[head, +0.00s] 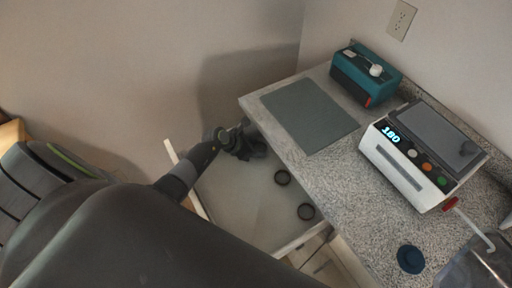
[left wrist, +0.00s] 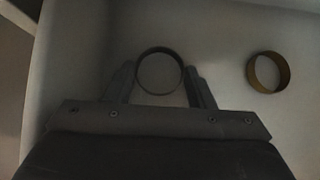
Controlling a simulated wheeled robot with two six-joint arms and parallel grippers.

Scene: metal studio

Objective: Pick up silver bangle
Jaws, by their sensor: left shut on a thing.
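My left gripper (head: 247,142) reaches down into the open drawer, near its far end. In the left wrist view, its two fingers (left wrist: 161,84) are closed on opposite sides of a dark grey ring, which looks like the silver bangle (left wrist: 159,50). I cannot make out this ring in the head view. A brownish, brass-looking ring (left wrist: 267,72) lies apart to the right in the left wrist view. The head view shows two dark rings on the drawer floor, one nearer the gripper (head: 282,177) and one further front (head: 306,211). My right gripper is not in view.
The open drawer (head: 235,205) has a pale floor. The speckled counter (head: 345,190) to its right bears a grey mat (head: 310,114), a teal box (head: 366,76), a white device reading 180 (head: 408,165) and a dark blue disc (head: 410,259). A wall stands behind.

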